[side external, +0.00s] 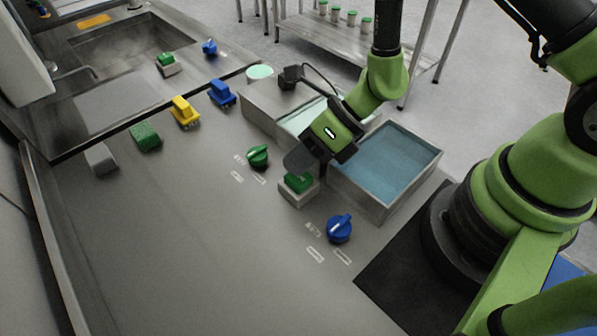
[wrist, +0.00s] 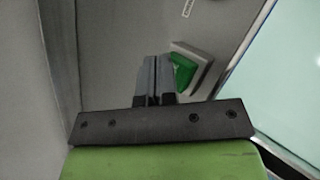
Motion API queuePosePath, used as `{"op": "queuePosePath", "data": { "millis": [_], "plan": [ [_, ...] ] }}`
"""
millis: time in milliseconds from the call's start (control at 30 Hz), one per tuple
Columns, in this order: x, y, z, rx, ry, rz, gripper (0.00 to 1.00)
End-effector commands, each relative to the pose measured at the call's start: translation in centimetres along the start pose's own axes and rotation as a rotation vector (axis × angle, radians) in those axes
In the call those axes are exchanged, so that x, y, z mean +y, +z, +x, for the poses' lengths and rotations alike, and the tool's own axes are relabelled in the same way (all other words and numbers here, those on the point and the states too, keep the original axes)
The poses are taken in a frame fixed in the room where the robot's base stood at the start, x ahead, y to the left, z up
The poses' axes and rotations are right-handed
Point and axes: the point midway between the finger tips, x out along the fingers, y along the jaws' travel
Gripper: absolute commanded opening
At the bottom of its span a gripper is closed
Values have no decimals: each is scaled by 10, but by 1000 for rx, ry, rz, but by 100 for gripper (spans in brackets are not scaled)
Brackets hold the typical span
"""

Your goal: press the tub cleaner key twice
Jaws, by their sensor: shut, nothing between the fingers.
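A green key (side external: 299,184) on a pale square base stands on the counter in front of the two basins. I cannot read a label that names it. It also shows in the wrist view (wrist: 183,73), just right of my fingertips and partly hidden by them. My gripper (side external: 303,164) is shut and empty, pointing down close over the key's far side. In the wrist view the two fingers (wrist: 152,62) lie together. I cannot tell whether they touch the key. Another green key (side external: 167,59) on a pale base is by the sink at the back left.
A green knob (side external: 257,156) and a blue knob (side external: 339,229) flank the near key. A basin of blue liquid (side external: 388,163) stands right of it. Blue, yellow, green and grey blocks (side external: 184,111) line the back left. The front-left counter is clear.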

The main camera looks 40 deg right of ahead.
Motion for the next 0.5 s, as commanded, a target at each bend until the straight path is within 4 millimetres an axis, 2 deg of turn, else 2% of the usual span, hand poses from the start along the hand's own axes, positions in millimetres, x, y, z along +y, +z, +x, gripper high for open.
{"op": "queuePosePath", "data": {
  "millis": [333, 500],
  "plan": [
    [2, 1, -2, -1, 2, 1, 0],
    [8, 9, -12, -4, 3, -2, 0]
  ]
}}
